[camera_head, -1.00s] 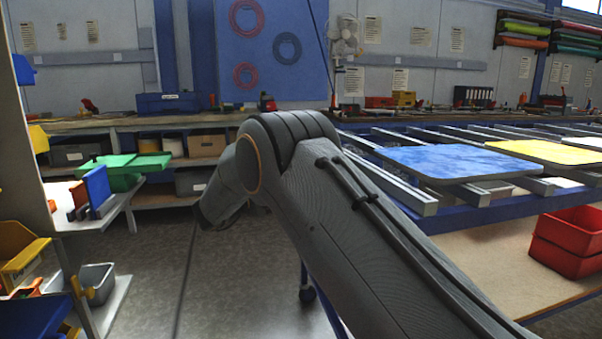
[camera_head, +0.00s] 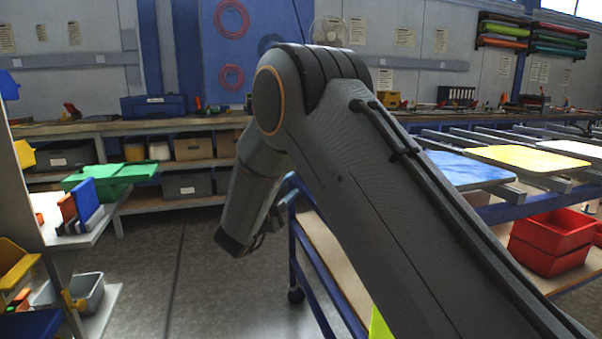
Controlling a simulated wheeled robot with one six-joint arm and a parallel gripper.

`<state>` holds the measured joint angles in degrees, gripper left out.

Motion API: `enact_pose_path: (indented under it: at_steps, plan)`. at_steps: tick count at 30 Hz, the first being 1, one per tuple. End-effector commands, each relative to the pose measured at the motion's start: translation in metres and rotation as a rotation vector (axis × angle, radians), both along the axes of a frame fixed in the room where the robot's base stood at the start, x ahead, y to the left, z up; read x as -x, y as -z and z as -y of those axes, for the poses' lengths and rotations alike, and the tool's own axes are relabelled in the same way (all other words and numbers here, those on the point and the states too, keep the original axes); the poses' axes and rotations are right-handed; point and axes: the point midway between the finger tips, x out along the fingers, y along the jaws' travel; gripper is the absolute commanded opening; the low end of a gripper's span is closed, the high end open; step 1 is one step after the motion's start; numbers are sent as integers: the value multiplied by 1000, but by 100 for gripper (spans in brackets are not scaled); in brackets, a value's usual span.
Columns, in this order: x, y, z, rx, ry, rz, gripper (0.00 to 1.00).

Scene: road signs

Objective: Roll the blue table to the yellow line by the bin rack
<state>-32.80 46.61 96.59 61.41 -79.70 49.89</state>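The blue table (camera_head: 500,212) stands at the right with a blue frame, pale slats on top and a wooden lower shelf. The bin rack (camera_head: 60,238) stands at the left with coloured bins. I cannot make out the yellow line on the visible floor.
Blue, yellow and white sign panels (camera_head: 528,158) lie on the table top, and red crates (camera_head: 553,240) sit on its lower shelf. A workbench (camera_head: 130,124) runs along the back. Grey floor (camera_head: 200,290) between rack and table is clear. A bright yellow-green patch (camera_head: 379,326) shows beside my arm.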

Motion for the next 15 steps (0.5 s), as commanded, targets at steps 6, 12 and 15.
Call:
enact_pose_path:
  at_steps: [6,12,15]
  plan:
    - [-22,-2,13,-2,0,0,36]
    - [-49,-6,28,-1,1,0,36]
    - [-58,-8,32,-1,-1,-1,36]
